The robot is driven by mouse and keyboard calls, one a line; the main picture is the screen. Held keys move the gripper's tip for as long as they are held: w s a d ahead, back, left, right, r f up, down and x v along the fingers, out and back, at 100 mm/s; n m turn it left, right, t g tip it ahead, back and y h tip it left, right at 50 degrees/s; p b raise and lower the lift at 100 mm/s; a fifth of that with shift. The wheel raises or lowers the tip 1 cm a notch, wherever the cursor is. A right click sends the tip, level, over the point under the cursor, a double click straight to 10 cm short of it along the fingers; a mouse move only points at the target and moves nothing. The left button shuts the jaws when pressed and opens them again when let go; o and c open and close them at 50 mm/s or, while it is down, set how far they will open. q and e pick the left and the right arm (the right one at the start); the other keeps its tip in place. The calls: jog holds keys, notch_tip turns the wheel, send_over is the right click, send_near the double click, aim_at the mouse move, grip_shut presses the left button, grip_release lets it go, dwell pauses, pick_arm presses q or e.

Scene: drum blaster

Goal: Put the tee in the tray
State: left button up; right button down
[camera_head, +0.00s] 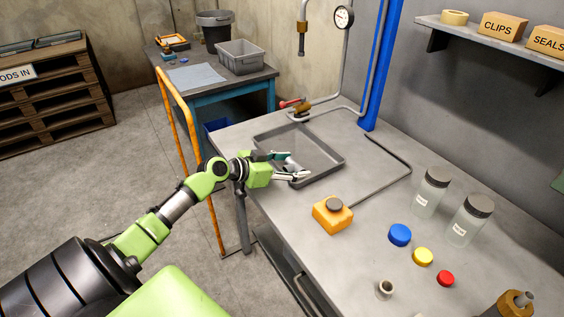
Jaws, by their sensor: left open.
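The grey tray (333,162) lies on the workbench, a shallow rectangle with a raised rim. My left gripper (289,166) is over the tray's left part with its fingers spread apart. A small light-grey piece (291,163), which looks like the tee, shows between the fingers, inside the tray's outline. The fingers partly hide it, and I cannot tell if it touches the tray floor. My right gripper is not in view.
An orange container (332,215) stands just in front of the tray. Blue (400,235), yellow (423,257) and red (445,279) caps, two clear jars (430,195) and a small grey cylinder (384,289) stand to the right. An orange rail (183,120) rises left of the bench.

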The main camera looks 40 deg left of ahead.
pick_arm(q)
jog(key=shift+s+d+f+p, duration=0.25)
jog(key=shift+f+p, duration=0.1)
jog(key=shift+f, duration=0.2)
jog(key=shift+r+p, duration=0.45)
jog(key=shift+p, duration=0.1)
jog(key=v, duration=0.6)
jog(key=p+v, duration=0.1)
jog(key=v, duration=0.3)
jog(key=shift+w+r, duration=0.15)
jog(key=shift+r, duration=0.15)
jog(key=shift+v, duration=0.9)
jog(key=shift+w, duration=0.1)
jog(key=shift+a, duration=0.1)
